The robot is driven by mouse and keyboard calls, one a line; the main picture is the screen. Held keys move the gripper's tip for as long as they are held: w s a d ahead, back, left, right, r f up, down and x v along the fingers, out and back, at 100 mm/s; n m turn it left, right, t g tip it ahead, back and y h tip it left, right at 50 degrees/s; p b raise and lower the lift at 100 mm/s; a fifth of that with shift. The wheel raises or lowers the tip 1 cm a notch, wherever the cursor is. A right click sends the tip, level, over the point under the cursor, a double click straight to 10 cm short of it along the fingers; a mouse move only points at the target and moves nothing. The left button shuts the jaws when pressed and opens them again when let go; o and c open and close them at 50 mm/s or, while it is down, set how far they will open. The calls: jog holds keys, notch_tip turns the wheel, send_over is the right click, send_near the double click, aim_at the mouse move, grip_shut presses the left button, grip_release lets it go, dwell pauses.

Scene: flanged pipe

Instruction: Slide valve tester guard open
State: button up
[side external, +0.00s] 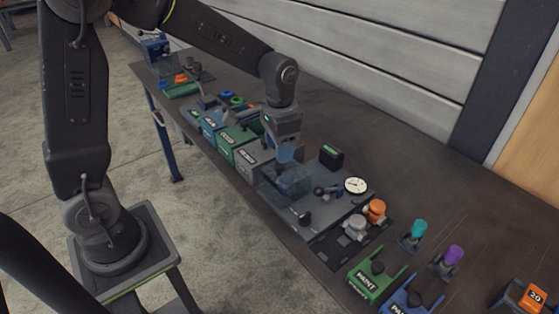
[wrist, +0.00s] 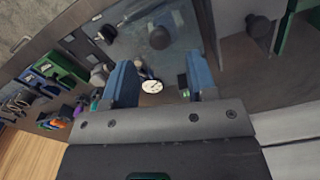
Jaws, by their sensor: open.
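The valve tester (side external: 318,210) is a grey plate on the bench with a white dial gauge (side external: 356,185) and small dark fittings. Its guard (side external: 280,188) is a clear, box-like cover at the plate's left end. In the wrist view the guard seems to be the see-through panel (wrist: 180,30) near the top, by a dark round knob (wrist: 159,38). My gripper (side external: 286,155) is just above the guard, pointing down. Its blue fingers (wrist: 161,85) are apart with nothing held between them. Whether they touch the guard is unclear. The gauge (wrist: 152,87) shows beyond them.
Green and grey bins (side external: 240,135) stand left of the tester. Orange and grey valves (side external: 375,210) sit on a dark mat at its right. Green and blue paint holders (side external: 375,277) are near the front. The bench behind the tester is mostly clear, up to the wall.

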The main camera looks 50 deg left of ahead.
aim_at(286, 176)
jog(key=shift+f, duration=2.35)
grip_shut()
